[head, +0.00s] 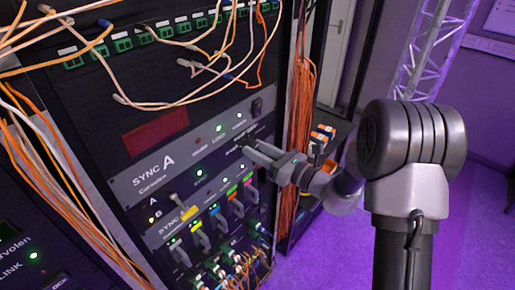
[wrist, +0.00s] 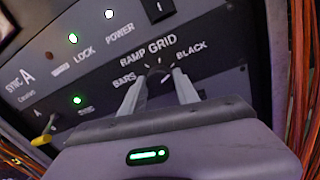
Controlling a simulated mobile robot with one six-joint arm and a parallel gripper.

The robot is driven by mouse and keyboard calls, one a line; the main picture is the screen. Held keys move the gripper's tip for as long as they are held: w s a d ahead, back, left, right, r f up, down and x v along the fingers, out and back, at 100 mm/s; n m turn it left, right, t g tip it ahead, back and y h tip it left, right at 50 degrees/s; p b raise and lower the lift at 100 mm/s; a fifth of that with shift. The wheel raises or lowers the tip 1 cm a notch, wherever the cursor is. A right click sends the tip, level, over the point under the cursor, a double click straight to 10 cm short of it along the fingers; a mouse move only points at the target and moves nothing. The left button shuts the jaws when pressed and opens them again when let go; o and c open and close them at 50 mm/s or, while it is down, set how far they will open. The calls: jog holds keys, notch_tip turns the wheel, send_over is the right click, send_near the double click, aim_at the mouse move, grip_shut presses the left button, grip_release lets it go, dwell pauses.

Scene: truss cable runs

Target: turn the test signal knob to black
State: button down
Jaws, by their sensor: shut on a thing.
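The test signal knob (wrist: 158,76) is a small dark knob on the sync panel, with the labels BARS, RAMP, GRID and BLACK around it. BLACK (wrist: 192,48) is at the upper right of the knob in the wrist view. My gripper (wrist: 159,84) is shut on the knob, one finger on each side. In the head view my gripper (head: 254,150) reaches the SYNC A panel (head: 160,181) from the right, and its fingers largely hide the knob. I cannot tell which label the knob points to.
Orange cables (head: 303,100) hang just right of the panel. Open purple floor lies farther right.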

dwell(0.3)
jog(key=c, duration=0.9)
grip_release()
jog(key=b+v, duration=0.1)
jog(key=v, duration=1.6)
jog(key=shift+s+d, duration=0.2)
